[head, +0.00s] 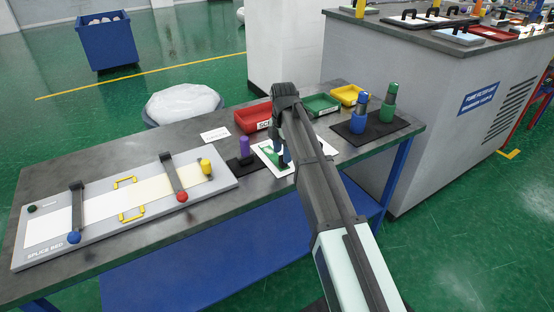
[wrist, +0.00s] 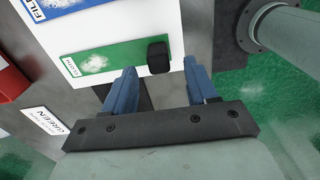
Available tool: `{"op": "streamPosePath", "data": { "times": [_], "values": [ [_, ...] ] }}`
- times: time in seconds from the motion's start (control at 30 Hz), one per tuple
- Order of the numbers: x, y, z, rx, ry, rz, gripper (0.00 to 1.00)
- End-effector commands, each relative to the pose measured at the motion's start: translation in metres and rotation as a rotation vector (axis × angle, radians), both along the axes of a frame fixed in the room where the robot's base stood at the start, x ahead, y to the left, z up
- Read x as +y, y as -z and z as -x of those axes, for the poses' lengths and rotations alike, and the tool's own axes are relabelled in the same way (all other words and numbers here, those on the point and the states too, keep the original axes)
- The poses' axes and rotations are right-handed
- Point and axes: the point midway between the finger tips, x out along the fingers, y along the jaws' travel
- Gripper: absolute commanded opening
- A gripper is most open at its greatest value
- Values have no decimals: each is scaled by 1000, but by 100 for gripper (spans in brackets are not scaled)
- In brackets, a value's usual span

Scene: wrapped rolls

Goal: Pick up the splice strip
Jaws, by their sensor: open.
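In the head view the green strip (head: 271,158) shows partly behind my gripper. My gripper (wrist: 161,68) is open, with its two blue fingers on either side of the black knob in the picture. Nothing is visibly held. I cannot tell whether the fingers touch it. My gripper also shows over the card in the head view (head: 281,158).
The splice bed (head: 50,242) with blue, red and yellow knobs fills the left of the table. A purple-handled tool (head: 244,146) stands left of the card. Red (head: 252,115), green (head: 320,104) and yellow (head: 347,95) trays line the back. Blue (head: 359,117) and green (head: 389,104) upright pieces stand right.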

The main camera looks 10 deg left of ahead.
Motion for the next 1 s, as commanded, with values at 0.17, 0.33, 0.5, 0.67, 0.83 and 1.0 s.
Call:
{"op": "streamPosePath", "data": {
  "times": [0.17,0.33,0.5,0.67,0.83,1.0],
  "values": [
    [1,25,1,1,0,1,57],
    [2,34,0,0,0,0,57],
    [2,34,0,0,0,0,56],
    [2,34,0,0,0,0,41],
    [2,34,0,0,0,0,25],
    [2,34,0,0,0,0,9]
  ]
}}
